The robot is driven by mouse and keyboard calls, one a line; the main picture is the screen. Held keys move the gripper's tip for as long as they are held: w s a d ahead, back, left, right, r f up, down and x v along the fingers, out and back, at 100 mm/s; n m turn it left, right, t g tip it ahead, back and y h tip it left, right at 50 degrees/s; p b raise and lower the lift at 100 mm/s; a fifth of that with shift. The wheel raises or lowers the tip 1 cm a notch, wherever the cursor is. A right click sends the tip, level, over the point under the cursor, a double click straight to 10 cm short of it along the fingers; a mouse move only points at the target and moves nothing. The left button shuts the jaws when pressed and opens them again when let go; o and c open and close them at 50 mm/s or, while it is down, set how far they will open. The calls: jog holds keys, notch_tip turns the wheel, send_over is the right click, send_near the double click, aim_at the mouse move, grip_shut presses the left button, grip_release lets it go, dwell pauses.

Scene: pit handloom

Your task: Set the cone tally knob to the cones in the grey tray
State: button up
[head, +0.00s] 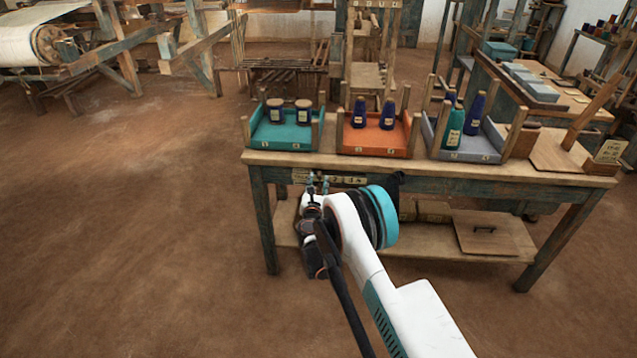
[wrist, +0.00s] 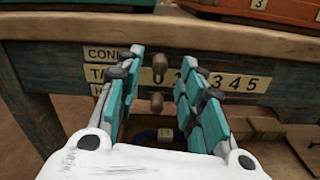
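The grey tray (head: 478,155) stands on the table at the right of the row. It holds a teal cone (head: 455,127), a dark blue cone (head: 475,112) and another dark cone (head: 450,97) partly hidden behind the teal one.
A teal tray (head: 268,144) with two dark spools and an orange tray (head: 375,150) with two dark cones stand to the left. A lower shelf (head: 430,245) holds boxes. The floor (head: 130,230) left of the table is clear.

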aim_at(344, 173)
jog(key=shift+w+b, duration=0.3)
jog(key=shift+w, duration=1.1)
jog(key=shift+c, duration=0.3)
grip_shut()
jog(key=d, duration=0.9)
jog(key=shift+s+d, duration=0.1)
jog(key=shift+s, duration=0.1)
jog(key=shift+o, duration=0.3)
grip_release()
